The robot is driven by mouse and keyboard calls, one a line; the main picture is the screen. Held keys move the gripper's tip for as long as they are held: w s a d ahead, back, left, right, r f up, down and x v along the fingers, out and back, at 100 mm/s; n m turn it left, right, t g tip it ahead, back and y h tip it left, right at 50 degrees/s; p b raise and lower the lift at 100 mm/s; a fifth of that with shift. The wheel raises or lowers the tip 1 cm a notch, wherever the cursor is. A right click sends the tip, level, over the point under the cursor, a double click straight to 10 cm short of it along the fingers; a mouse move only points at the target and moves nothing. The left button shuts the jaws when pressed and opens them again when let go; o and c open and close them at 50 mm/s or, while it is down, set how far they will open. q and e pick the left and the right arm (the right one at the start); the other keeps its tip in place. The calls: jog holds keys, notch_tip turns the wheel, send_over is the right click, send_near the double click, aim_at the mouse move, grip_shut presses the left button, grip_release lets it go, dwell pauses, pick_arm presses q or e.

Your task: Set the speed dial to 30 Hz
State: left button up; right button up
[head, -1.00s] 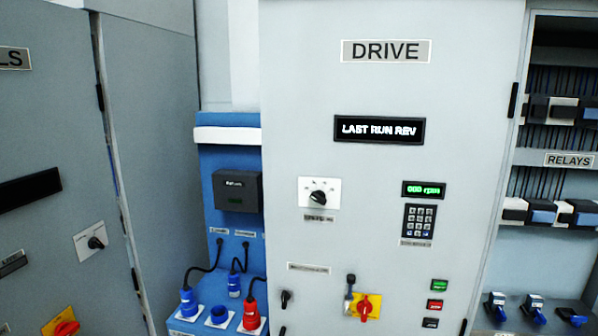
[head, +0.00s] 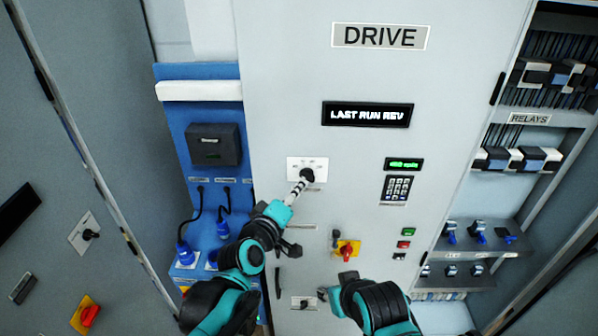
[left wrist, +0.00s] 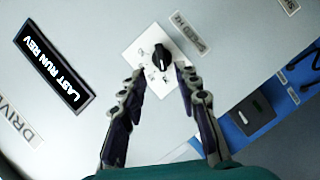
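The speed dial is a black knob (head: 307,175) on a white plate (head: 294,163) on the DRIVE cabinet, below the display. The knob also shows in the left wrist view (left wrist: 162,57), with scale marks around it too small to read. My left gripper (head: 300,183) is at the dial in the head view. In the left wrist view, its two fingers (left wrist: 162,72) are apart, with the tips on either side of the knob; I cannot tell whether they touch it. My right gripper (head: 326,293) is low, in front of the lower cabinet; its fingers are too small to judge.
The display (head: 367,114) reads LAST RUN REV. A green readout (head: 404,164) and keypad (head: 397,189) are right of the dial. A red-yellow switch (head: 347,250) is below. A blue panel with plugs (head: 186,254) stands left, relay shelves (head: 528,119) right.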

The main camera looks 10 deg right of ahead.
aim_at(307, 179)
pick_arm(q)
jog(key=x, duration=0.6)
jog(key=shift+w+d+f+p, duration=0.1)
jog(key=shift+w+d+p, duration=0.15)
jog(key=shift+w+p, duration=0.05)
grip_shut()
